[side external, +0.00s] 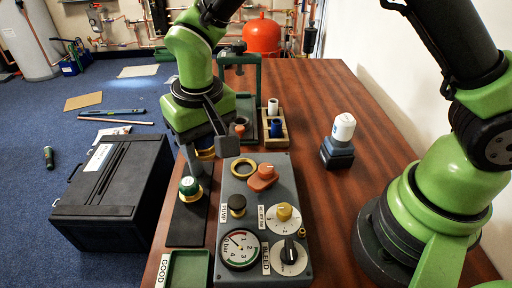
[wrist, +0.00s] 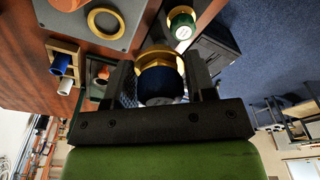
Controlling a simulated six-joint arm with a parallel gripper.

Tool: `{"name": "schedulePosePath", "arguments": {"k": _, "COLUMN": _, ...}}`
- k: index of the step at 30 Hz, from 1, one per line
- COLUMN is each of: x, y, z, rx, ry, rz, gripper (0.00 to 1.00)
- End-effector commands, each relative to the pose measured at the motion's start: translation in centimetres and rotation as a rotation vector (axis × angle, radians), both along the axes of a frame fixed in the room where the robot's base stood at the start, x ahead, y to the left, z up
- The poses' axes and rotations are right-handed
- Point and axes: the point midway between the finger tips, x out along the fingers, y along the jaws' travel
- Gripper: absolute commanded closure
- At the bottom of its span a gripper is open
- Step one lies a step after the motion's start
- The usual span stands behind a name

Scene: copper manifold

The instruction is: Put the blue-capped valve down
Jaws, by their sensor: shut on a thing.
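The blue-capped valve (wrist: 163,86) is between my gripper's two dark fingers in the wrist view, with its brass body around and beyond the dark blue cap. My gripper (wrist: 160,80) is shut on it. In the side view my gripper (side external: 202,155) is left of the grey test panel, above the dark strip, with a bit of the valve's brass (side external: 206,154) showing. The fingers hide most of the valve there, and I cannot tell whether its bottom touches anything. A green-capped valve (side external: 190,188) stands on the dark strip (side external: 187,225), nearer the camera.
The grey panel (side external: 237,207) carries a gauge, knobs and a brass ring (side external: 244,168). A green tray (side external: 188,270) labelled GOOD is at the front. A wooden rack (side external: 286,139) with small cylinders stands behind the panel. A white-capped item (side external: 343,127) sits right, on clear table.

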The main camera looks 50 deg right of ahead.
Motion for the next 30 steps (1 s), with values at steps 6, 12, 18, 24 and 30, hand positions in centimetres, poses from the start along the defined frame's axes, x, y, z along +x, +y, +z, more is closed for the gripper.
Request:
{"name": "schedulePosePath", "arguments": {"k": 6, "x": -2.0, "y": -10.4, "z": 3.1, "rx": 0.005, "ry": -0.005, "rz": 0.062, "gripper": 0.76}}
{"name": "schedulePosePath", "arguments": {"k": 12, "x": -4.6, "y": -14.9, "z": 4.3, "rx": 0.001, "ry": -0.012, "rz": 0.116, "gripper": 0.76}}
{"name": "schedulePosePath", "arguments": {"k": 18, "x": -3.5, "y": -16.7, "z": 4.0, "rx": -0.001, "ry": -0.012, "rz": 0.109, "gripper": 0.76}}
{"name": "schedulePosePath", "arguments": {"k": 24, "x": 1.6, "y": -20.4, "z": 2.3, "rx": -0.003, "ry": -0.010, "rz": 0.040, "gripper": 0.76}}
{"name": "schedulePosePath", "arguments": {"k": 30, "x": 5.3, "y": -24.7, "z": 0.2, "rx": -0.002, "ry": -0.010, "rz": -0.025, "gripper": 0.76}}
